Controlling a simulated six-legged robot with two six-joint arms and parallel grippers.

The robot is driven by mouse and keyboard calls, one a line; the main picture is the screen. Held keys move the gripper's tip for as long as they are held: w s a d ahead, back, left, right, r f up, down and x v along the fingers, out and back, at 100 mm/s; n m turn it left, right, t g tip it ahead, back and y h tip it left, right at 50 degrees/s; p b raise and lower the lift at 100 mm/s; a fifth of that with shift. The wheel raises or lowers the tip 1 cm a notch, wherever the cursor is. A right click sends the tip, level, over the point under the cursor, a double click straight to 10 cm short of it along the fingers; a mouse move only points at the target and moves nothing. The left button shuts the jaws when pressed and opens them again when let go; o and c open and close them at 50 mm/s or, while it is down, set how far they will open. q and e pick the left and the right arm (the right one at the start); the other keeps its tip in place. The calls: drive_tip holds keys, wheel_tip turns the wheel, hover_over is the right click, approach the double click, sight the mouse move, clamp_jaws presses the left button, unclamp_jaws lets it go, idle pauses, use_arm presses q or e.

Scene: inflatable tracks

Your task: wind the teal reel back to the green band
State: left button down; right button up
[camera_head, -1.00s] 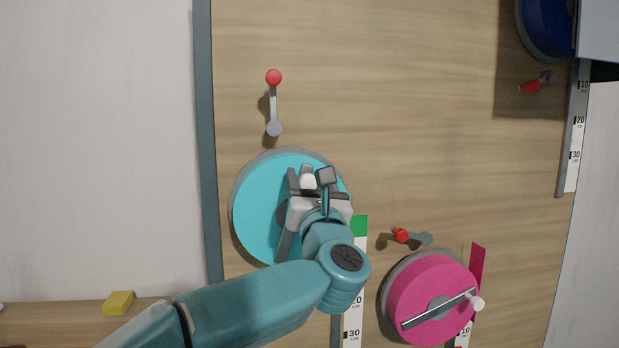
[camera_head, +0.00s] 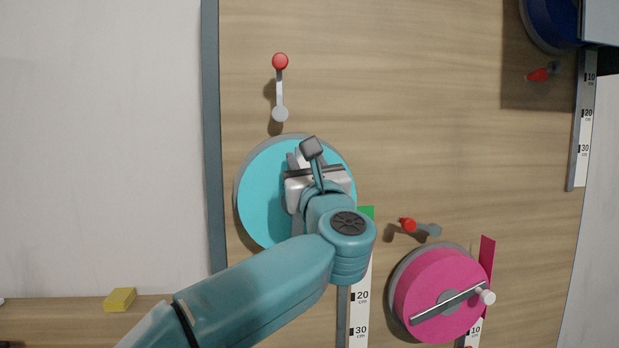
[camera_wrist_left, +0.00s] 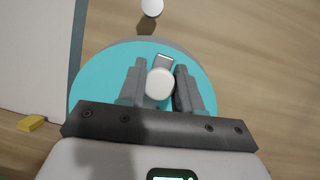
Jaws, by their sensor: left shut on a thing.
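The teal reel (camera_head: 262,203) is a round disc on the wooden board, left of centre, partly hidden by my left arm. In the left wrist view the reel (camera_wrist_left: 95,85) lies behind the jaws, and its white crank knob (camera_wrist_left: 160,83) sits between the two fingers. My left gripper (camera_head: 307,160) is shut on this knob, in the upper part of the reel. The green band (camera_head: 366,213) shows at the top of a white scale strip (camera_head: 360,297) just right of my wrist; my arm hides part of both. My right gripper is not in view.
A red-knobbed lever (camera_head: 280,88) stands above the reel. Another red-tipped lever (camera_head: 418,227) and a pink reel (camera_head: 443,297) with a crank lie to the lower right. A dark blue reel (camera_head: 553,22) is at the upper right. A yellow block (camera_head: 120,299) lies at lower left.

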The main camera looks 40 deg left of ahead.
use_arm(q)
drive_tip(key=shift+r, duration=0.1)
drive_tip(key=c, duration=0.8)
unclamp_jaws()
drive_tip(key=shift+a, duration=0.1)
drive_tip(key=shift+s+d+f, duration=0.15)
drive_tip(key=shift+d+f, duration=0.1)
drive_tip(key=shift+d, duration=0.05)
drive_tip(key=b+v, duration=0.6)
drive_tip(key=v, duration=0.9)
drive_tip(key=shift+s+d, duration=0.2)
drive_tip(key=shift+s, duration=0.15)
